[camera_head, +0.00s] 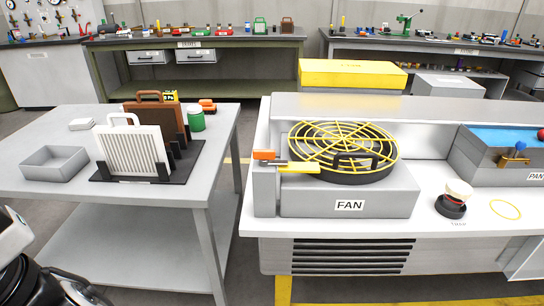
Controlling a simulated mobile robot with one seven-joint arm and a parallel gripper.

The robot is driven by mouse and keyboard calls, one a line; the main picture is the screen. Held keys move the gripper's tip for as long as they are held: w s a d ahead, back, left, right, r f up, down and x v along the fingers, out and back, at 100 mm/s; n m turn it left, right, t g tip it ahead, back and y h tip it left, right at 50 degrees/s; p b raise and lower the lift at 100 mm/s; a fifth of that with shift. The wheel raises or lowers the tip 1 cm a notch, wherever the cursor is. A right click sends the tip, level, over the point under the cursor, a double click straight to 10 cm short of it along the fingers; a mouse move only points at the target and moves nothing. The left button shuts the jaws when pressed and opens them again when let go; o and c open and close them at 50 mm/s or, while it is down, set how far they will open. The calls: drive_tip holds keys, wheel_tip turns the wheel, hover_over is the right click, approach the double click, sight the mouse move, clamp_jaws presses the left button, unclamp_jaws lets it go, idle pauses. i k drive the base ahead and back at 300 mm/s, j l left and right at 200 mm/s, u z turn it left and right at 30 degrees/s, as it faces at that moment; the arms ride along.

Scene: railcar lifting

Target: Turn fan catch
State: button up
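The fan (350,150) is a round dark drum with a yellow wire guard and a black handle on its near side. It sits on a grey box labelled FAN (349,205). The fan catch (264,155) has an orange end at the box's left corner. A thin grey bar runs right from it, above a yellow block (300,167) beside the guard. Nothing touches the catch. My gripper is not in view; only white and black parts of my arm show at the lower left edge, well away from the fan.
A white-topped knob (456,196) and a blue-topped box (500,140) stand right of the fan. A floor gap separates table and railcar unit.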

sight(266, 158)
drive_tip(key=u, duration=0.65)
drive_tip(key=i+l+u, duration=0.1)
drive_tip(key=l+u, duration=0.45)
drive_tip(key=i+l, duration=0.1)
drive_tip(key=l, duration=0.4)
drive_tip(key=i+l, duration=0.1)
drive_tip(key=l, duration=0.4)
drive_tip(key=i+l, duration=0.1)
drive_tip(key=l, duration=0.45)
